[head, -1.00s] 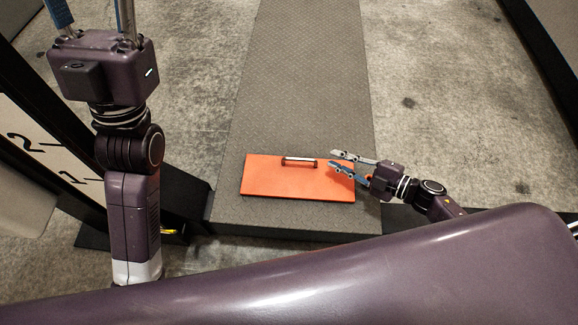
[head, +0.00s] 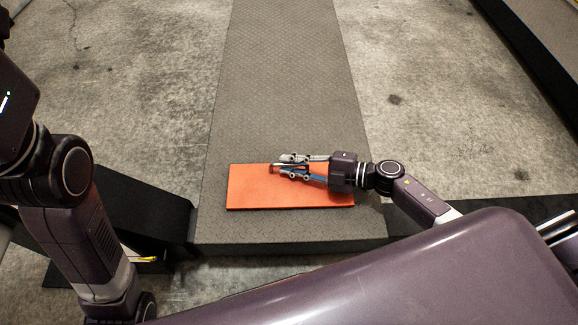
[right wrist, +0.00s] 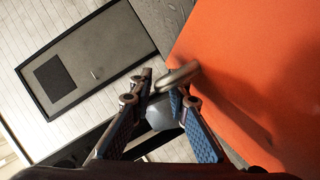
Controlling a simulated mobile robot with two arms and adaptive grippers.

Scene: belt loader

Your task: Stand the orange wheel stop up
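The orange wheel stop (head: 250,195) lies flat on the grey ribbed ramp in the head view. Its orange face fills the right side of the right wrist view (right wrist: 250,70). A metal bar handle (right wrist: 180,75) is on that face; in the head view my gripper mostly covers it. My right gripper (head: 280,165) is over the plate from the right, fingers pointing left and parted around or beside the handle. In the right wrist view the fingertips (right wrist: 162,86) are close to the bar, with a gap between them; firm contact is not visible. My left gripper is out of frame.
The ramp (head: 285,90) runs away from me and is bare beyond the wheel stop. Concrete floor (head: 430,120) is open on both sides. A dark block (head: 155,205) stands left of the ramp's near end. A dark-edged structure (head: 530,60) is at the upper right.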

